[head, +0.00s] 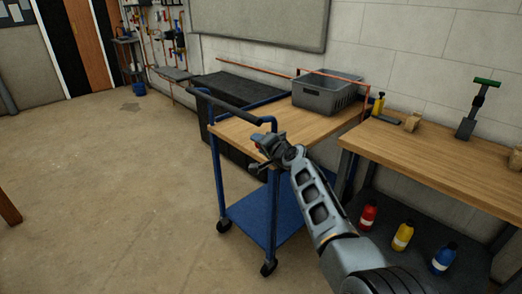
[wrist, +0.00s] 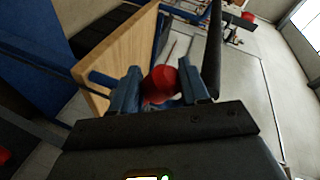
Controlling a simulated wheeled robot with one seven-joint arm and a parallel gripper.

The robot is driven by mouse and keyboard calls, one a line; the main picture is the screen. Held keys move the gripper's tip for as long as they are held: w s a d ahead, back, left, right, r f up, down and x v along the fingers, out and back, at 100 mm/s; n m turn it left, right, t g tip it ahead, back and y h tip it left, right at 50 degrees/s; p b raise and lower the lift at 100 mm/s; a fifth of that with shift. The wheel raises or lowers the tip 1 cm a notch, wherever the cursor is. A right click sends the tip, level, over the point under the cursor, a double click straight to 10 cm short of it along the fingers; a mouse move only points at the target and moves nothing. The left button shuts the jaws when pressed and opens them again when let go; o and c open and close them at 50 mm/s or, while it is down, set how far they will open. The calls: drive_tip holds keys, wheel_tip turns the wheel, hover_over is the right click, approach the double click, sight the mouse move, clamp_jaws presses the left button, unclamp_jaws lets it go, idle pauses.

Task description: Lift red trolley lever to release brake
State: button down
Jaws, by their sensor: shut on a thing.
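The trolley has a wooden top (head: 290,122), a blue frame and lower shelf (head: 262,212), and a black push handle (head: 228,105). My gripper (head: 262,146) is at the trolley's near corner, just below the handle's end. In the wrist view, my gripper (wrist: 163,92) has its two fingers on either side of the red lever's round knob (wrist: 163,82), shut on it. In the head view only a small bit of red (head: 257,145) shows between the fingers. The rest of the lever is hidden. The handle bar (wrist: 213,50) runs close beside the right finger in the wrist view.
A grey crate (head: 322,92) stands on the trolley top's far end. A wooden workbench (head: 450,150) is at the right, with red, yellow and blue bottles (head: 403,235) below it. Open floor (head: 110,190) lies to the left.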

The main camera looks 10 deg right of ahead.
drive_tip(key=shift+w+d+r, duration=0.15)
drive_tip(key=shift+r, duration=0.4)
drive_tip(key=shift+d+r, duration=0.1)
drive_tip(key=c, duration=0.6)
unclamp_jaws()
drive_tip(key=shift+p, duration=0.3)
drive_tip(key=shift+s, duration=0.35)
drive_tip(key=p+v, duration=0.1)
drive_tip(key=v, duration=0.6)
drive_tip(key=shift+d, duration=0.2)
